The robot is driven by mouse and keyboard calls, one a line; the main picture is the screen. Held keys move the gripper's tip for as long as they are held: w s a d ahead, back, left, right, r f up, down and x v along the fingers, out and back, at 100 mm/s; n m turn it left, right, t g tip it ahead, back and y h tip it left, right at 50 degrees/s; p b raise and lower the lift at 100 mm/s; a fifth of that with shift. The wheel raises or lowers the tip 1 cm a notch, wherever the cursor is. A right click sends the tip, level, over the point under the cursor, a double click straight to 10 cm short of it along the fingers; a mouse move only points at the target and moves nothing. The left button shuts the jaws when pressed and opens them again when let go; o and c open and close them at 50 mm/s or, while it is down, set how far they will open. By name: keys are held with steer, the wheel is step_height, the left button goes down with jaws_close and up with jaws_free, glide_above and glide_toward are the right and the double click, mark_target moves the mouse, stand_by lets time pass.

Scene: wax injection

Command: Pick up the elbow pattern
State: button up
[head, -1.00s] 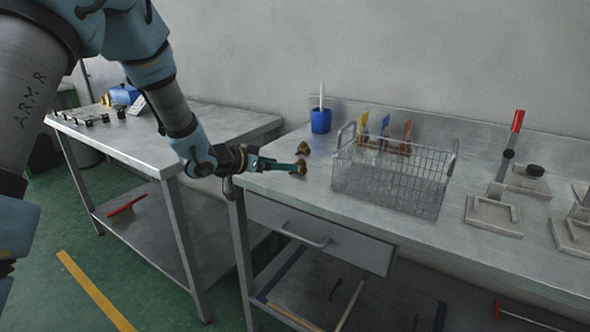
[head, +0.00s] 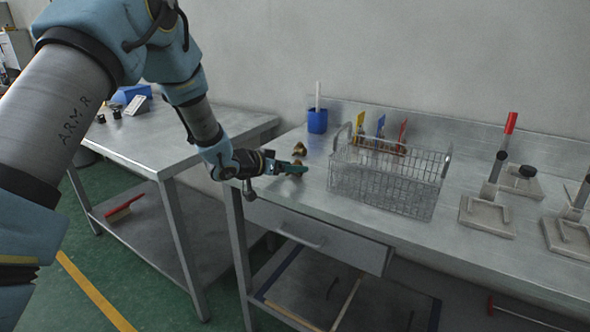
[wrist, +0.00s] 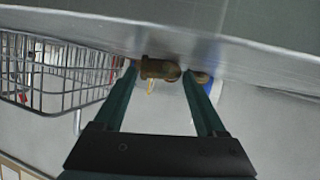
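A brown elbow-shaped pattern (wrist: 160,68) shows between the fingertips in the wrist view, nearer the left finger. In the head view the same brown piece (head: 297,164) is at the left end of the right-hand steel bench, mostly hidden by my fingers. My gripper (head: 291,168) is low over that end of the bench. Its two dark green fingers are spread wide in the wrist view (wrist: 163,76), with a gap beside the pattern. I cannot tell whether either finger touches it.
A wire basket (head: 385,185) with coloured-handled tools behind it stands right of the gripper. A blue cup (head: 317,121) stands at the back. Grey moulds (head: 487,216) are farther right. A second steel bench (head: 150,150) is on the left, across a gap.

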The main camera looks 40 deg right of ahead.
steer(key=c, duration=1)
